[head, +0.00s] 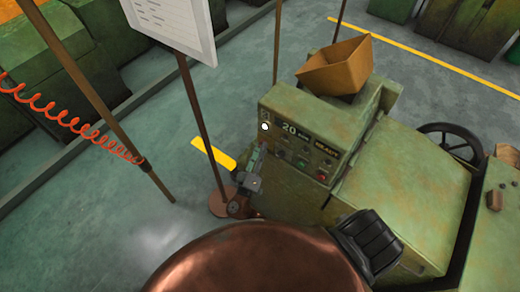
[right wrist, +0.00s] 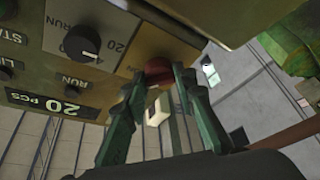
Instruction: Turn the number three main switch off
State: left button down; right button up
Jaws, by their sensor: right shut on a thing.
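A mark that looks like a 3 is at the panel's upper left. My right gripper (head: 257,155) is at the left end of this panel. In the right wrist view, my right gripper (right wrist: 168,88) is shut on a dark red knob (right wrist: 158,66) on the box's tan face. The fingers partly hide the knob, and its setting cannot be read. My left gripper is out of view.
A black knob marked RUN (right wrist: 84,42) is beside the red one. A brown hopper (head: 336,68) sits on the machine. A sign post (head: 200,125) and an orange coiled hose (head: 65,120) stand left of it. Open floor lies at left.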

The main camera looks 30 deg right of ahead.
jog(key=shift+r+n+g+y+p, duration=0.15)
jog(key=shift+n+g+y+p, duration=0.6)
jog(key=shift+n+p, duration=1.55)
jog(key=shift+r+n+g+y+p, duration=0.15)
jog(key=shift+n+g+y+p, duration=0.65)
jog(key=shift+n, duration=2.45)
jog(key=shift+r+n+g+y+p, duration=0.25)
jog(key=shift+n+y+p, duration=0.6)
jog(key=shift+n+p, duration=1.75)
jog(key=shift+f+n, duration=0.1)
jog(key=shift+n, duration=0.15)
jog(key=o, duration=1.2)
jog(key=shift+c, duration=0.2)
notch_tip(320, 180, up, 10)
jog(key=shift+r, duration=0.1)
